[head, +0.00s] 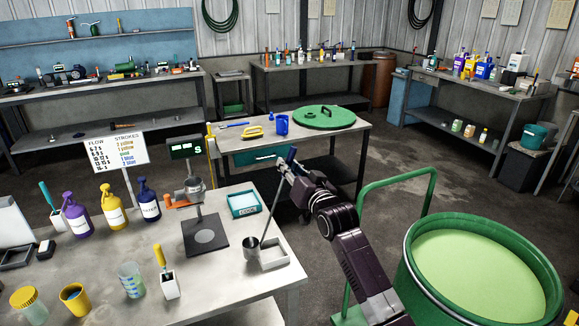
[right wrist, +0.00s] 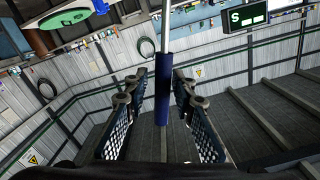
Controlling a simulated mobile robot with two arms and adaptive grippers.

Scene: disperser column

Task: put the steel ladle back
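The steel ladle (head: 266,215) has a small cup (head: 251,252), a long thin rod and a blue grip. It is steeply tilted, cup down, over the front bench's right end. The cup overlaps the left edge of a small grey tray (head: 275,257); I cannot tell whether it touches the tray or bench. My right gripper (head: 289,165) is at the ladle's upper end. My left gripper is not in view.
A green drum (head: 405,262) of pale green liquid stands at right. A scale plate (head: 205,236), teal bin (head: 244,204), scoop holder (head: 170,287) and pump bottles (head: 112,206) share the front bench (head: 215,290). A table (head: 345,134) with a green lid stands behind.

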